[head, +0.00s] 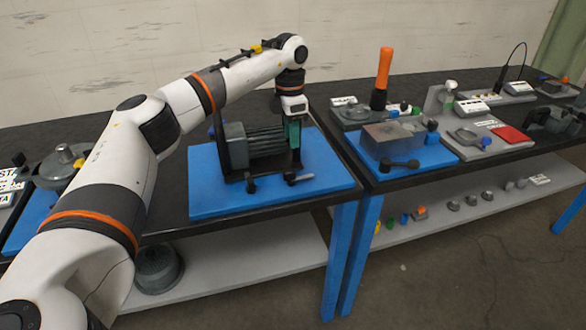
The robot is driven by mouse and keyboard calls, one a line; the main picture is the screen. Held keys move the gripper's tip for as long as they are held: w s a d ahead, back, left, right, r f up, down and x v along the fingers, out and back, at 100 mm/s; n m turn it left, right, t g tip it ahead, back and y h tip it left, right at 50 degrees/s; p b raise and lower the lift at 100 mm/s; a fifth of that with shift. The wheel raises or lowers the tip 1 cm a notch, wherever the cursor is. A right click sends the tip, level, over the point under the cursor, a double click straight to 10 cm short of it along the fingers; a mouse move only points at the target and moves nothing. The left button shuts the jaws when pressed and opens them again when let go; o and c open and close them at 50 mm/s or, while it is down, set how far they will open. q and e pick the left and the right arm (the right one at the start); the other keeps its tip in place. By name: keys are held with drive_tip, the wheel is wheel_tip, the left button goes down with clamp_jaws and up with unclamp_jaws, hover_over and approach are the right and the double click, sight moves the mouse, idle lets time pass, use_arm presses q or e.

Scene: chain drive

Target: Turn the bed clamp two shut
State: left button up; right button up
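A grey finned motor (262,143) stands in a dark frame on a blue mat (325,170) on the black table. Two small dark clamp handles show at the frame's front edge: a left one (252,184) and a right one (299,179) that points right with a paler tip. I cannot tell which is bed clamp two or whether either is shut. My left gripper (293,118) points down over the right end of the motor frame, above and behind the right handle. A green part shows just below it. Its fingertips are not clear. My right gripper is out of view.
A second table on the right holds a metal box (393,140) on blue, an upright orange-handled tool (383,80) and a red pad (509,134). A pulley-like part (62,165) stands at the left. The mat's front right is clear.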

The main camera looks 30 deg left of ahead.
sight(289, 171)
use_arm(q)
drive_tip(key=f, duration=0.3)
drive_tip(key=f+p, duration=0.1)
drive_tip(key=f, duration=0.7)
drive_tip(key=shift+a+f+p, duration=0.2)
drive_tip(key=shift+a+p, duration=0.2)
clamp_jaws()
